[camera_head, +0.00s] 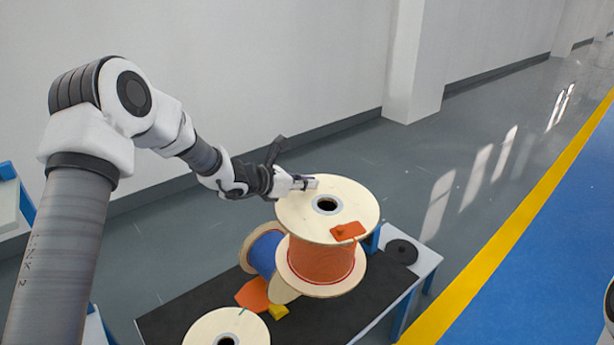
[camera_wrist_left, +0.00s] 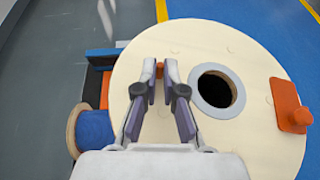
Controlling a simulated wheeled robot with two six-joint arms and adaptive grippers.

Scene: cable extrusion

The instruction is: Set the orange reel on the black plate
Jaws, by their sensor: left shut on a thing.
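The orange reel (camera_head: 318,262) has pale wooden flanges and a dark centre hole, and is roughly upright. Its top flange (camera_wrist_left: 245,145) fills much of the left wrist view. An orange handle (camera_head: 347,231) sits on the flange's near side. My left gripper (camera_head: 305,184) is over the far left rim, its fingers closed on another orange knob (camera_wrist_left: 159,70) of the reel. The reel seems to be held above the table; its underside is hidden. The round black plate (camera_head: 402,251) lies to the right, bare, with a small centre knob. My right gripper is out of view.
The plate's table (camera_head: 428,262) has a white top and blue legs. A blue reel (camera_head: 264,252) lies tilted behind left on the black mat (camera_head: 180,312). Another wooden reel (camera_head: 200,330) stands in front, near orange and yellow pieces (camera_head: 278,311). Open floor lies right.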

